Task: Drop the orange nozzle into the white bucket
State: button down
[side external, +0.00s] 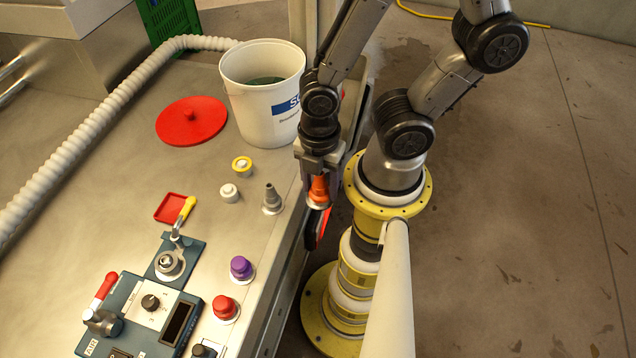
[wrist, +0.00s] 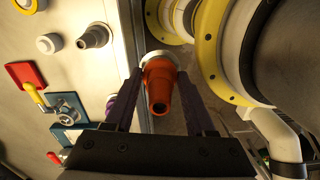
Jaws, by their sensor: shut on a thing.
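The orange nozzle (side external: 319,190) is held between the fingers of my gripper (side external: 318,178), just past the table's right edge and beside my yellow base. In the wrist view the orange nozzle (wrist: 158,88) sits between the two dark fingers of my gripper (wrist: 157,85), its narrow open end towards the camera and a pale collar at its far end. The white bucket (side external: 262,115) stands on the table behind and to the left of my gripper. It is open at the top, and something greenish shows inside. The bucket is not in the wrist view.
A red lid (side external: 191,121) lies left of the bucket. A ribbed white hose (side external: 85,130) runs along the left.

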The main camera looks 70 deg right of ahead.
jog(key=shift+r+n, duration=0.15)
jog(key=shift+n, duration=0.25)
jog(key=w+d+r+n, duration=0.1)
jog(key=w+r+n, duration=0.1)
jog(key=w+r, duration=0.35)
jog(key=w+d+r+n, duration=0.1)
jog(key=w+r+n, duration=0.15)
jog(key=w, duration=0.65)
jog(key=w+d+r+m, duration=0.2)
jog(key=w+d+r, duration=0.3)
jog(key=w+d, duration=0.45)
jog(key=w+d+r+m, duration=0.2)
jog(key=d, duration=1.3)
jog(key=s+d+f+m, duration=0.1)
jog(key=s+d+f, duration=0.1)
jog(key=d+f, duration=0.3)
jog(key=shift+s+f+m, duration=0.3)
jog(key=shift+f+m, duration=0.05)
jog(key=shift+f, duration=0.9)
